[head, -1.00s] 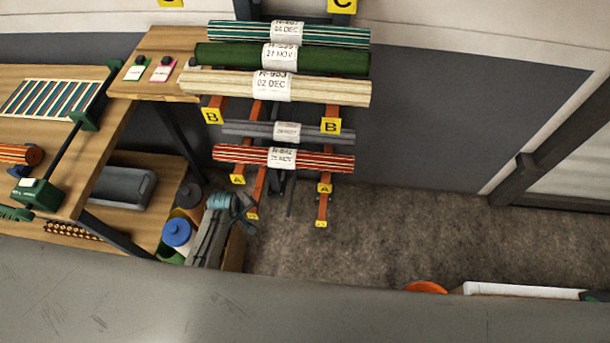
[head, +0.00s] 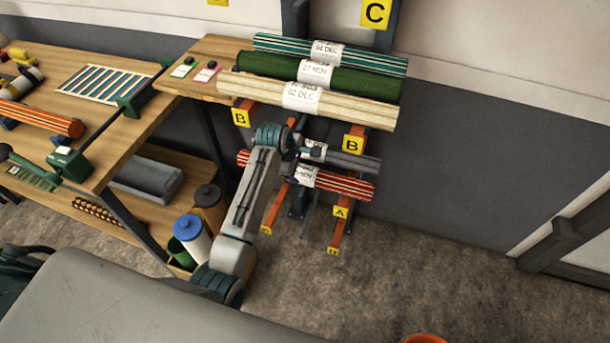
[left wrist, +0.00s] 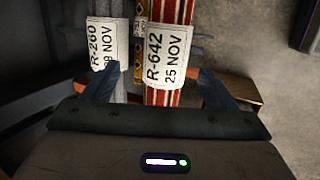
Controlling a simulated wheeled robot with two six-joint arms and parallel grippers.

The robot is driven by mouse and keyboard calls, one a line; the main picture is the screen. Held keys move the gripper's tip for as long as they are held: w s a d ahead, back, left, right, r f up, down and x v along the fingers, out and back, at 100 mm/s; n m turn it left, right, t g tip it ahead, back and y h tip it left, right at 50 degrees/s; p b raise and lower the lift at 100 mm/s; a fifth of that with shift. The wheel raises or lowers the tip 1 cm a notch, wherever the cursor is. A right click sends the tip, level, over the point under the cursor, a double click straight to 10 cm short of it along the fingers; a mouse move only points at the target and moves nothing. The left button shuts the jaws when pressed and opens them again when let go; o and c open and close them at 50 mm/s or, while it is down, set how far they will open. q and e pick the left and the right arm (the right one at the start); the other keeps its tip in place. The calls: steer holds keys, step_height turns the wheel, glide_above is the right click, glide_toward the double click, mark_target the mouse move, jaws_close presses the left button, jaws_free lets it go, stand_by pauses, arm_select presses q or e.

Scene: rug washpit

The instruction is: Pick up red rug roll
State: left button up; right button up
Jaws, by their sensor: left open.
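The red rug roll (head: 350,186), red with pale stripes, lies on the lowest tier of the rack, marked A. Its white tag reads R-642, 25 NOV in the left wrist view (left wrist: 182,75). My left gripper (head: 308,160) is over the lower tiers and partly hides this roll and the grey one. In the left wrist view my left gripper (left wrist: 158,82) is open. The red roll shows between its fingers, and the left finger overlaps the grey roll's tag. I cannot tell whether the fingers touch either roll. My right gripper is not in view.
The grey roll (head: 355,163) lies close behind the red one. Cream (head: 350,106), green (head: 365,84) and teal-striped (head: 375,60) rolls sit above. A workbench (head: 110,150) with a lower shelf stands left. Carpet (head: 400,275) right of the rack is clear.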

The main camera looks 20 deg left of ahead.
mark_target(302, 172)
arm_select(q)
steer(key=shift+p+x, duration=0.3)
steer(key=shift+x, duration=0.5)
steer(key=x, duration=0.2)
steer(key=p+x, duration=0.1)
steer(key=x, duration=0.1)
steer(key=shift+s+a+f, duration=0.15)
steer(key=shift+s+f, duration=0.2)
steer(key=shift+w+f, duration=0.1)
steer(key=shift+f, duration=0.15)
steer(key=c, duration=1.4)
